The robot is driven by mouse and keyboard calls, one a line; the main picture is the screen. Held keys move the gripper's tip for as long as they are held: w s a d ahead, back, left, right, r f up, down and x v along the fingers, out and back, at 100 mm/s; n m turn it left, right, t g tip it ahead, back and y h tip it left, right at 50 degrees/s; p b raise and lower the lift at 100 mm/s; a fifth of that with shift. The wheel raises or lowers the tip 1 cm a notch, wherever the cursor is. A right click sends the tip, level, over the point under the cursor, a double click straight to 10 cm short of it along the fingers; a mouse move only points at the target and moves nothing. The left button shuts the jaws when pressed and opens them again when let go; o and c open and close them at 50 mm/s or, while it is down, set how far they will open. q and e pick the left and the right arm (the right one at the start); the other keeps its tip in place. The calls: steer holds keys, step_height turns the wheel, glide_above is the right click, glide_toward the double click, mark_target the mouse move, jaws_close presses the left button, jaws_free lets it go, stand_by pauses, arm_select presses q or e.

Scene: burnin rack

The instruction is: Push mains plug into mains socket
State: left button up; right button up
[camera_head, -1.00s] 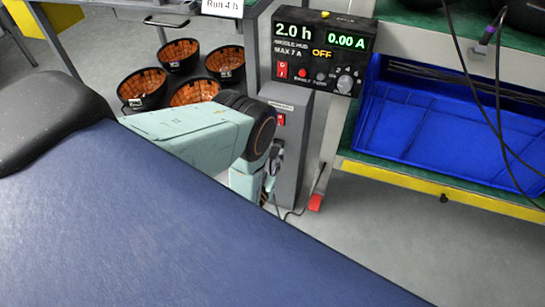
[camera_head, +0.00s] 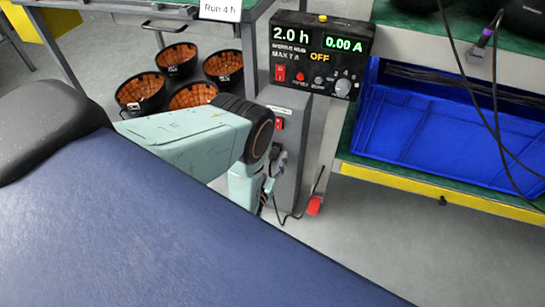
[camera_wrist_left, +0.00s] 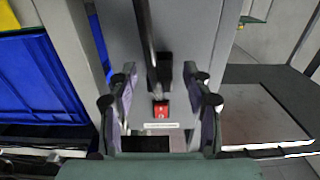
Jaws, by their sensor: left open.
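The black mains plug (camera_head: 276,157) is at the front of the grey column, below the red switch (camera_head: 279,123), with its cable hanging down. In the left wrist view the plug (camera_wrist_left: 164,70) sits against the grey panel, close to the red switch (camera_wrist_left: 161,108). It hides the mains socket, and I cannot tell how deep it sits. My left gripper (camera_head: 267,190) is just below the plug in the head view, partly hidden by my arm. In the wrist view the left gripper (camera_wrist_left: 162,97) is open, its fingers on either side of the plug and switch, apart from them. My right gripper is not in view.
The control box (camera_head: 318,55) on top of the column reads 2.0 h, 0.00 A and OFF. A blue tray (camera_head: 430,140) lies on the shelf to the right. Several black bowls with orange insides (camera_head: 177,58) stand at the left. A red-ended part (camera_head: 314,206) is near the column's foot.

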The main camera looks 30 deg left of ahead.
mark_target(271, 162)
arm_select(q)
steer(key=v, duration=0.7)
steer(key=shift+s+d, duration=0.1)
steer(key=shift+s, duration=0.1)
stand_by(0.4)
steer(key=s+d+f+g+h, duration=0.2)
steer(key=s+d+f+g, duration=0.15)
steer(key=s+g, duration=0.5)
steer(key=s+d+r+m+g+h, duration=0.1)
steer(key=s+d+r+g, duration=0.15)
steer(key=s+g, duration=0.45)
steer(key=s+d+r+m+g+h, duration=0.15)
steer(key=s+r, duration=0.25)
steer(key=s, duration=0.7)
step_height(271, 162, up, 12)
steer(key=p, duration=1.3)
steer(key=shift+a+g, duration=0.3)
steer(key=shift+a, duration=0.05)
steer(key=shift+y, duration=0.25)
